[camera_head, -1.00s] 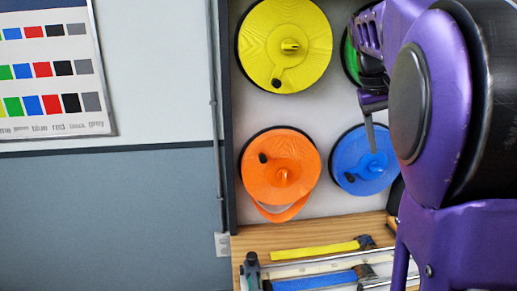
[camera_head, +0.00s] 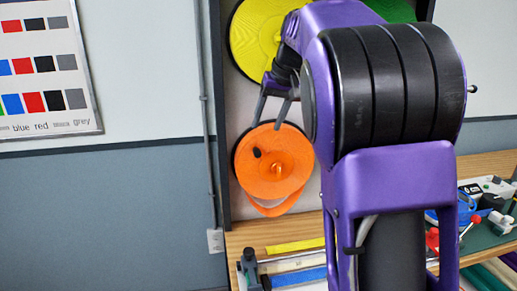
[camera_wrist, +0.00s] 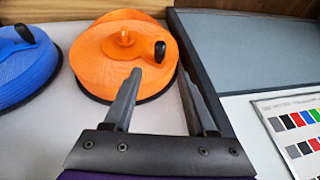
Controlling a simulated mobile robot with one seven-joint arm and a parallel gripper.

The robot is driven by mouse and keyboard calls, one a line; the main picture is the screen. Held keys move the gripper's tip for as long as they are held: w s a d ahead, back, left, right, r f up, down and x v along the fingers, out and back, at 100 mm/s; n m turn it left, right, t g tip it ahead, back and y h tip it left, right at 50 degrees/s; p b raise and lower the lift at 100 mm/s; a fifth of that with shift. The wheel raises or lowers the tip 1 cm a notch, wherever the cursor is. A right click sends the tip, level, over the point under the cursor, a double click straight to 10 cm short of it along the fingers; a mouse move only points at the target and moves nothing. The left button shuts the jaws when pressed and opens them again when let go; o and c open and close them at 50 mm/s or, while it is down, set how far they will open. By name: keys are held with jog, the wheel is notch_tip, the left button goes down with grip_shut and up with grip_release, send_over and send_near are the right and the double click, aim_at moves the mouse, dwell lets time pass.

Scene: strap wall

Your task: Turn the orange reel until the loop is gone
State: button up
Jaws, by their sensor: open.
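The orange reel (camera_head: 275,172) is mounted on the wall panel, a round disc with a central hub peg and a black crank knob (camera_head: 257,152) at its upper left. An orange strap loop (camera_head: 268,211) hangs slack below its lower edge, with a pale gap between loop and disc. In the wrist view the reel (camera_wrist: 98,48) appears upside down, and its knob (camera_wrist: 160,50) lies near the fingertips. My gripper (camera_head: 268,122) is open and empty at the reel's upper edge. In the wrist view its fingers (camera_wrist: 160,72) point towards the knob's side, with the knob not clasped.
A yellow reel (camera_head: 251,48) is above and a green reel (camera_head: 395,10) is partly hidden by my arm. The blue reel (camera_wrist: 22,65) shows in the wrist view. A dark panel frame (camera_head: 218,150) stands left of the reel. A wooden bench (camera_head: 255,234) with tools lies below.

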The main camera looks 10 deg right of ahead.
aim_at(258, 149)
jog(key=x, duration=0.9)
jog(key=shift+f+b, duration=0.1)
jog(key=shift+b, duration=0.3)
grip_shut()
dwell(0.8)
